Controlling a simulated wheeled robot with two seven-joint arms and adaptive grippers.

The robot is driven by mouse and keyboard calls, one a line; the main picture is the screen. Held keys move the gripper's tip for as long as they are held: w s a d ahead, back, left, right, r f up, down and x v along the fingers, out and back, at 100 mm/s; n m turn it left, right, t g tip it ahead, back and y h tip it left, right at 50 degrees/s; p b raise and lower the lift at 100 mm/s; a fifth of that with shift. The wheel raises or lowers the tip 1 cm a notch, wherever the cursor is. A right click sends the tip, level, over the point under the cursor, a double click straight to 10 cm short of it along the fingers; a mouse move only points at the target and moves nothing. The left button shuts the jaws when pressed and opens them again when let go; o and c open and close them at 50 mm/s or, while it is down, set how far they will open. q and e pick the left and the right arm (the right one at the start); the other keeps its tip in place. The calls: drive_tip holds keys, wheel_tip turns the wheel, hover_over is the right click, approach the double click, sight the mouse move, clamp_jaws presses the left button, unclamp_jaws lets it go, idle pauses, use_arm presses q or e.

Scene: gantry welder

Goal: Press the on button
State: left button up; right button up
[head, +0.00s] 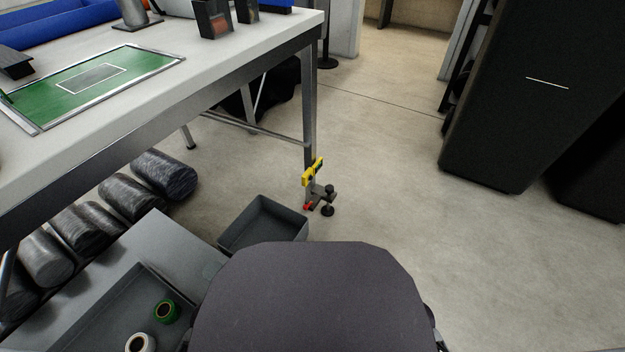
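I cannot make out an on button in the head view. Neither of my grippers is in view.
A white table (225,50) fills the upper left, bearing a green board (60,98), a blue bin (50,30) and dark holders. Below are dark rolls (165,175), a grey bin (262,226) and a yellow-black clamp-like device (313,172). Black cabinets (530,90) stand right; floor between is clear.

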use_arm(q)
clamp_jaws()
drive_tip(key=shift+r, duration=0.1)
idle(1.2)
